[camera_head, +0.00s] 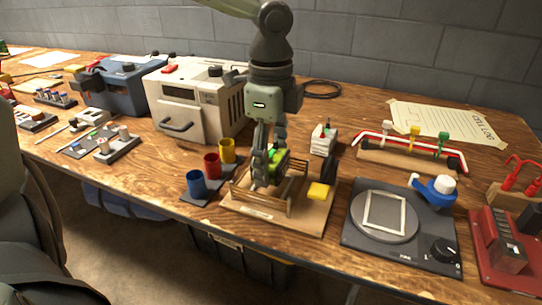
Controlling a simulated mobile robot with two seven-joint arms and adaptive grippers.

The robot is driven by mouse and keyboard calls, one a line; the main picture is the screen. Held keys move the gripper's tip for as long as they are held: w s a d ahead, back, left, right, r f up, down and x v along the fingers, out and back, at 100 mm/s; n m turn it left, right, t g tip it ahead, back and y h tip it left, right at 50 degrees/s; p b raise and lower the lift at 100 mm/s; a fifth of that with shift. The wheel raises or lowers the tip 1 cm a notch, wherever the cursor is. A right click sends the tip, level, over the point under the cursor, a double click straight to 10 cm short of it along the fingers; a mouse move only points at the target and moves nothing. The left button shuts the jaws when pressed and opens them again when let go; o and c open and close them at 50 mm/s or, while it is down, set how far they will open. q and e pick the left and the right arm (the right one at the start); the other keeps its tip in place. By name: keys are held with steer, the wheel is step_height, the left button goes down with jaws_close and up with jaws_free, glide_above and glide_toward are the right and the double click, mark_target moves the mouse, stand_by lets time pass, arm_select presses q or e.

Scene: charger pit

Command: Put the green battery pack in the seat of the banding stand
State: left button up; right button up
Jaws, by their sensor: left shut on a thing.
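The green battery pack (275,158) is between the fingers of my left gripper (266,178), which is shut on it. The fingers and the stand's rails hide much of the pack. What looks like the banding stand is a wooden base (284,225) with slatted wooden rails, a yellow block (319,192) and a dark upright at its right. The gripper points down, with its fingertips in among the rails. I cannot tell whether the pack touches the seat. My right gripper is not in view.
Blue, red and yellow cups (212,166) stand close left of the stand. A black turntable plate (401,225) is to the right, with a red device (505,250) beyond it. A white machine (195,105) stands behind left, and a small white stack (323,139) behind.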

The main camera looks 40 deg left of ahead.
arm_select(q)
steer(key=shift+f+b, duration=0.45)
steer(key=shift+f, duration=1)
steer(key=shift+f, duration=0.3)
stand_by(0.6)
steer(key=o, duration=1.6)
